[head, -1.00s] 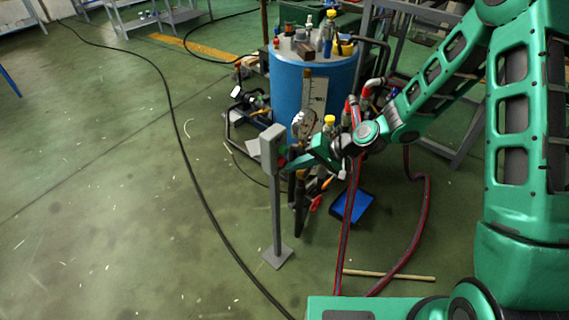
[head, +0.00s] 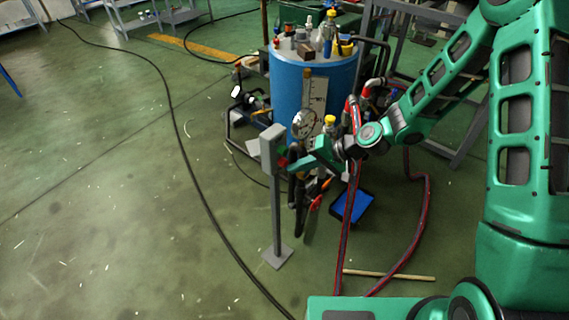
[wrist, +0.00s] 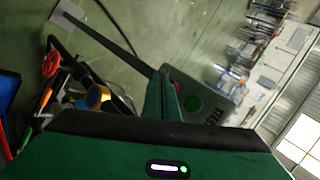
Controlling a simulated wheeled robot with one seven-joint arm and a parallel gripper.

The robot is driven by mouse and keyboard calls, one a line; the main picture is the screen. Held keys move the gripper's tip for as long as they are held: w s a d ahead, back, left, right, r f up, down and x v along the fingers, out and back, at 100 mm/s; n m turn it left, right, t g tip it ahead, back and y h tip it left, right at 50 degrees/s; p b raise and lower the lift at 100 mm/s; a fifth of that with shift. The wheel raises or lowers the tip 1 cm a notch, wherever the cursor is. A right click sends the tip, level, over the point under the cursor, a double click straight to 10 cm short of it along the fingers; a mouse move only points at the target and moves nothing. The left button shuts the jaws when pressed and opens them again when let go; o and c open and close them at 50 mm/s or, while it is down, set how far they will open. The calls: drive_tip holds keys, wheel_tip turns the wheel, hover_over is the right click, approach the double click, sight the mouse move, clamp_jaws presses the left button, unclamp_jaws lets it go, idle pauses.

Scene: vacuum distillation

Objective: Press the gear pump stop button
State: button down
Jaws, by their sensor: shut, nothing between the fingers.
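The grey button box (head: 267,147) stands on a thin post (head: 276,210). In the head view its button side faces right, with a green part above a red button (head: 282,161). The wrist view also shows the shut fingers (wrist: 162,85). I cannot tell whether they touch the button.
A blue drum (head: 285,92) with bottles on top stands behind the box. A red-striped hose (head: 347,225) hangs to the floor under my arm, near a blue tray (head: 352,206). A black cable (head: 190,165) crosses the floor, which is open at left.

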drive_tip(key=s+d, duration=0.3)
drive_tip(key=d, duration=0.1)
drive_tip(key=shift+s+d, duration=0.35)
drive_tip(key=shift+d, duration=0.05)
idle(0.9)
